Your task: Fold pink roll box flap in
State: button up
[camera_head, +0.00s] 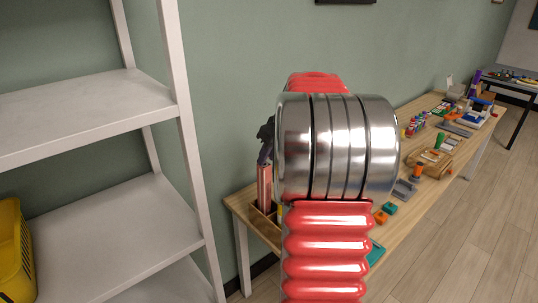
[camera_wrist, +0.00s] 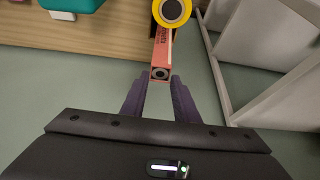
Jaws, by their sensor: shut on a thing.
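The pink roll box (camera_wrist: 161,50) is a narrow, upright-looking carton with dark lettering on its side. Its near end, with a dark round spot, sits between the fingertips of my gripper (camera_wrist: 159,77) in the wrist view. The dark fingers are shut on that end. I cannot make out a separate flap. In the head view the pink roll box (camera_head: 265,187) stands at the table's left end, below my dark gripper (camera_head: 266,150). My red arm and its metal joint hide much of the area to the right.
A yellow ring-shaped thing (camera_wrist: 173,11) lies beside the box. A teal object (camera_wrist: 72,4) is at upper left in the wrist view. White shelving (camera_head: 105,118) stands left of the wooden table (camera_head: 400,213), which holds several tools and small parts farther along.

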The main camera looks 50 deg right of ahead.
jog(key=shift+s+f+t, duration=0.4)
jog(key=shift+s+t, duration=0.05)
jog(key=shift+t, duration=0.55)
jog(key=o, duration=0.8)
jog(key=shift+c, duration=0.2)
jog(key=v, duration=1.3)
jog(key=shift+s+a+r, duration=0.2)
jog(key=shift+s+a, duration=0.05)
jog(key=shift+a, duration=0.05)
